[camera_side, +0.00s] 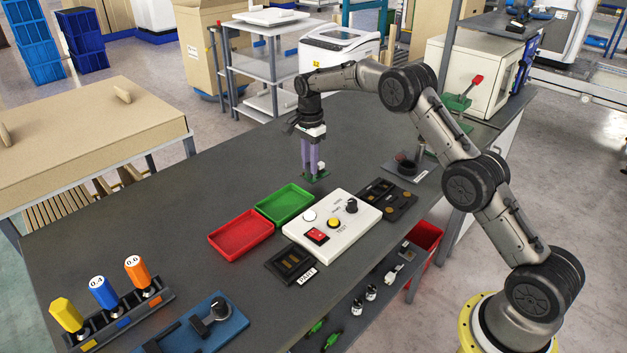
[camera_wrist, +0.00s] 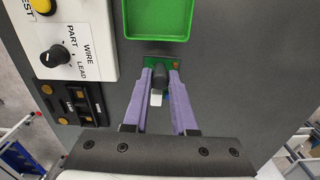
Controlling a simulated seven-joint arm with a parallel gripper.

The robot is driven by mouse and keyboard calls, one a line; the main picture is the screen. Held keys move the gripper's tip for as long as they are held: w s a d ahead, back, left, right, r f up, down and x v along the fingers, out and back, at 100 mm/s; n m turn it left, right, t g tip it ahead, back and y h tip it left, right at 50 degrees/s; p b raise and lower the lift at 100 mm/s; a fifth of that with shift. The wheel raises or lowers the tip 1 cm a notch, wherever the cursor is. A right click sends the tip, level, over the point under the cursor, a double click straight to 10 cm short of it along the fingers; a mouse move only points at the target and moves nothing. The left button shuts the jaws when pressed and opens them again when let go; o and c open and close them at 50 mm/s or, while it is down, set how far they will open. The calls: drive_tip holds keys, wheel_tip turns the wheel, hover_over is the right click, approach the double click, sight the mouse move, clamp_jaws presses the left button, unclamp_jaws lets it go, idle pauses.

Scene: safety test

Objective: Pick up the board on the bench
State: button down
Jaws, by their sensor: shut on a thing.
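The board is a small green plate (camera_side: 316,177) at the tips of my gripper (camera_side: 314,172) in the side view. In the wrist view the green board (camera_wrist: 150,61) shows between and beyond the purple fingers of my gripper (camera_wrist: 160,68), with a dark cylinder and a white tip standing on it. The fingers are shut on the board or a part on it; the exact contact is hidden. The board is close to the grey bench (camera_side: 215,185), and I cannot tell whether it touches the bench.
A green tray (camera_side: 285,204) and a red tray (camera_side: 241,236) lie in front of the gripper. A white test box (camera_side: 332,226) with knob and buttons stands beside them, with black fixtures (camera_side: 388,200) near it. Coloured screwdrivers (camera_side: 103,292) stand at the front left. The bench behind the gripper is clear.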

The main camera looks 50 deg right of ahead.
drive_tip(key=shift+r, duration=2)
